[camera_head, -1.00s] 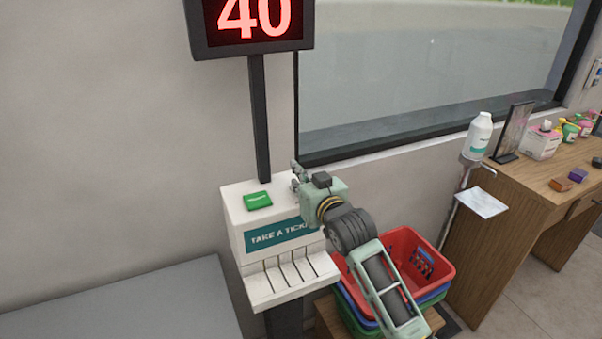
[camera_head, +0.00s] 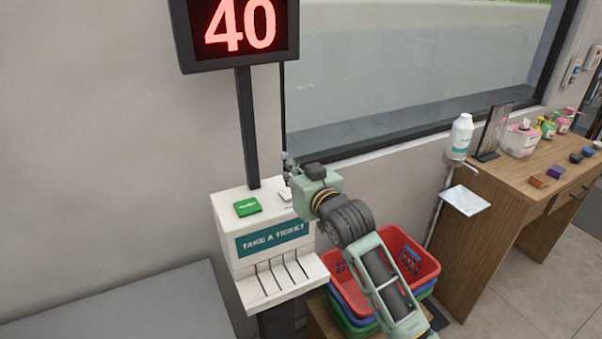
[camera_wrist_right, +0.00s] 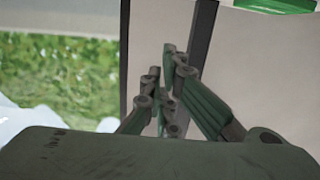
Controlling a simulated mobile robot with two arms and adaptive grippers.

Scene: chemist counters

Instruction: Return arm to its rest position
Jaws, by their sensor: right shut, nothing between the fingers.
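My right gripper (camera_head: 287,168) is at the top right of the white ticket machine (camera_head: 226,230) in the head view. The right wrist view shows its fingers (camera_wrist_right: 165,95) close together with nothing between them. The machine has a green button (camera_head: 247,206) on its top and a "TAKE A TICKET" label on its front. I cannot tell from the head view whether the fingers touch the machine. My left gripper is not in view.
A display reading 40 (camera_head: 240,25) stands on a post behind the machine. A grey surface (camera_head: 125,308) lies at lower left.

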